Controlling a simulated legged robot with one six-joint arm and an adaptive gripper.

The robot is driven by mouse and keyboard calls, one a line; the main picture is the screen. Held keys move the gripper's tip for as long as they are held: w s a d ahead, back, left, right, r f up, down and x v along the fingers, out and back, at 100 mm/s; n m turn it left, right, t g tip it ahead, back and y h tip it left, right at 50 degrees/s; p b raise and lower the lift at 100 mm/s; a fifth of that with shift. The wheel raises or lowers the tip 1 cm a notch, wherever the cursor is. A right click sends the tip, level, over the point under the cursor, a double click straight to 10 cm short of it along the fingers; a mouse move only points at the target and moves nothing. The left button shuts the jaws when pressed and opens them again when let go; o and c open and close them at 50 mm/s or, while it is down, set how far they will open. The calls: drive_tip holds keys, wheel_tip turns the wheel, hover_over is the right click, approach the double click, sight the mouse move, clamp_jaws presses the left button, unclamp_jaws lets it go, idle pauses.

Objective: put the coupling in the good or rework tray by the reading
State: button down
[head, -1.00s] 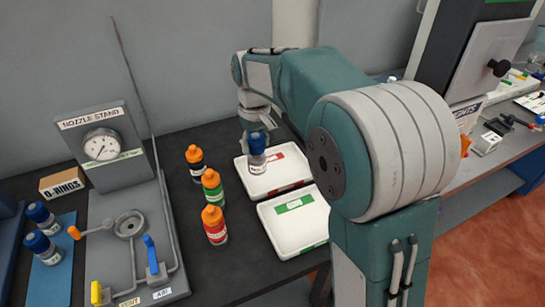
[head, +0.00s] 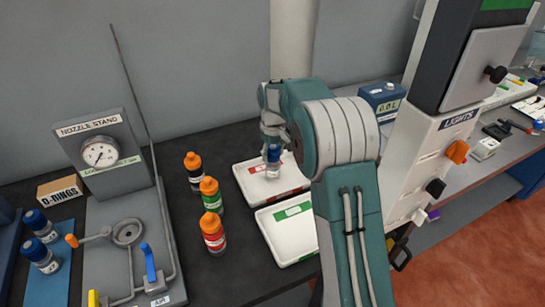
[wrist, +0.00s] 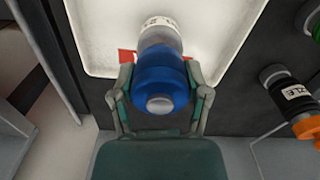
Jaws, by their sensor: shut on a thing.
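The coupling (head: 273,155), with a blue cap and a pale labelled body, is held by my gripper (head: 272,143). In the wrist view my gripper's fingers (wrist: 160,86) are shut on both sides of the coupling's blue cap (wrist: 158,72). The coupling is upright at the red-labelled white tray (head: 250,182); whether its base touches the tray floor I cannot tell. The green-labelled white tray (head: 290,246) lies in front of it and looks empty. The gauge (head: 100,154) on the nozzle stand has a needle, but its figures are too small to read.
Orange-capped bottles (head: 210,195) stand in a row left of the trays. Blue-capped pieces (head: 40,255) stand on a blue mat at the far left. An O-rings box (head: 59,188) is beside the stand. The lights cabinet (head: 440,150) rises on the right.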

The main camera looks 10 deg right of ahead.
drive_tip(key=shift+f, duration=0.7)
drive_tip(key=shift+f, duration=0.1)
drive_tip(key=shift+c, duration=0.3)
unclamp_jaws()
